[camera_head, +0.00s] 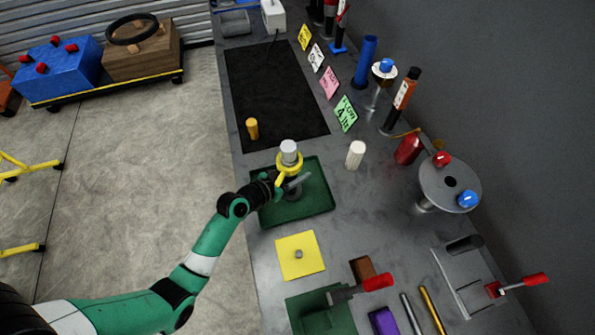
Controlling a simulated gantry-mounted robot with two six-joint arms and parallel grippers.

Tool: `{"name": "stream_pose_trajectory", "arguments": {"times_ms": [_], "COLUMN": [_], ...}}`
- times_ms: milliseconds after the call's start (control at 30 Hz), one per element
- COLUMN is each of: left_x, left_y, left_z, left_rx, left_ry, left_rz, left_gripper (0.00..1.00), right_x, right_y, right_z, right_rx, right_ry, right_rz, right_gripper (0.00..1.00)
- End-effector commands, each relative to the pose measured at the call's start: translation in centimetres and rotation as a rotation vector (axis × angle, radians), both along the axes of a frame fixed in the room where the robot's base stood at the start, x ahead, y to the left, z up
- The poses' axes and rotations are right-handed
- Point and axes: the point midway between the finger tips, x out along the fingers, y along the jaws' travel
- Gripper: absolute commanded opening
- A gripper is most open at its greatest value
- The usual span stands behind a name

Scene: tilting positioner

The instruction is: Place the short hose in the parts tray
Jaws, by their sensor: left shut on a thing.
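My left gripper (285,182) reaches in over the green parts tray (321,203). My right gripper is not in view.
A yellow plate (300,256) lies on the near side. A round metal stand (437,184) is at the right.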

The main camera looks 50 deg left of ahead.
Motion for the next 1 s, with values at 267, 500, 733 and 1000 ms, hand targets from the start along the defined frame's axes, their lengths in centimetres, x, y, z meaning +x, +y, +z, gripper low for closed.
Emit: {"name": "stream_pose_trajectory", "arguments": {"times_ms": [267,500,733,1000], "left_x": [0.0,0.0,-1.1,-7.1], "left_y": [0.0,0.0,0.1,0.2], "left_z": [-0.2,-0.2,0.6,3.0], "left_rx": [0.0,0.0,0.0,-0.001], "left_ry": [0.0,0.0,0.0,0.002], "left_rz": [0.0,0.0,0.002,0.005], "left_gripper": [0.74,0.79,0.79,0.79], "right_x": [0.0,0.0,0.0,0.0], "right_y": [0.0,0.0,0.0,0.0], "right_z": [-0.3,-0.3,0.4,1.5], "right_rx": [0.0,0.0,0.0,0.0], "right_ry": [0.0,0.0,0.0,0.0], "right_rz": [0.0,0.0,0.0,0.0], "right_gripper": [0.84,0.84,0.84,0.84]}}
